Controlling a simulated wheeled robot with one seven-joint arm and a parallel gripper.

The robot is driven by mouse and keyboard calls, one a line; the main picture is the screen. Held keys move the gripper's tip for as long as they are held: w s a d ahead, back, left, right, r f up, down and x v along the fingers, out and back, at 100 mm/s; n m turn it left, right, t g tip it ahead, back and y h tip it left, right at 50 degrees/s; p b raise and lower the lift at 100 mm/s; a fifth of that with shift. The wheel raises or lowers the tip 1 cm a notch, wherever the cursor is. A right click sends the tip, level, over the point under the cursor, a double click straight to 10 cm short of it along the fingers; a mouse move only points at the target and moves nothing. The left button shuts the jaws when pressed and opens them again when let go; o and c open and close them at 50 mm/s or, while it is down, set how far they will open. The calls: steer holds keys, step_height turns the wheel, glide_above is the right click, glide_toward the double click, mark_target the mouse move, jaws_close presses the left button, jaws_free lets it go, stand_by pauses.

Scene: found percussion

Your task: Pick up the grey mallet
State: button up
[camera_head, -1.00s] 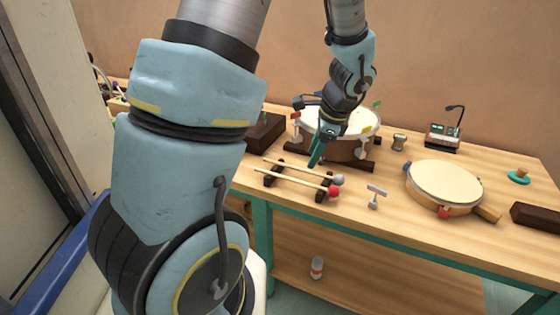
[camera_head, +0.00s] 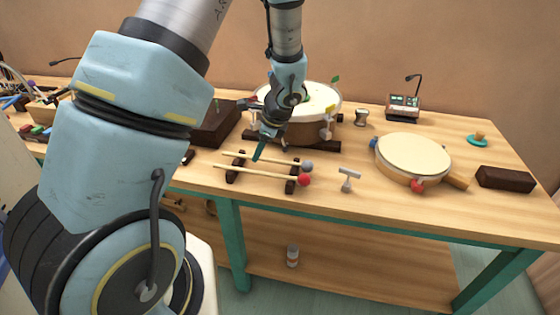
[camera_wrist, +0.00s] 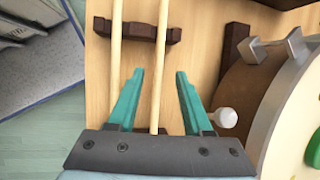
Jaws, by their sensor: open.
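The grey mallet has a pale wooden stick and a grey ball head (camera_head: 307,166). It lies across two dark rests beside the red-headed mallet (camera_head: 304,180), which is nearer the front edge. My gripper (camera_head: 259,156) is open, just over the grey mallet's stick between the two rests. In the wrist view, the teal fingers (camera_wrist: 159,78) stand either side of the grey mallet's stick (camera_wrist: 160,45), which is nearer the left finger. The red mallet's stick (camera_wrist: 115,50) is outside the left finger. Both heads are hidden there. Contact cannot be told.
A drum (camera_head: 325,97) on a dark base stands close behind my gripper. A dark rest (camera_wrist: 145,33) carries both sticks. A small metal T-shaped tool (camera_head: 348,176) and a tambourine-like drum (camera_head: 413,155) are to the right. The table's front edge is near the mallets.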

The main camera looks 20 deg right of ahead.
steer(key=x, duration=0.3)
steer(key=shift+a+f, duration=0.1)
jaws_close()
stand_by(0.4)
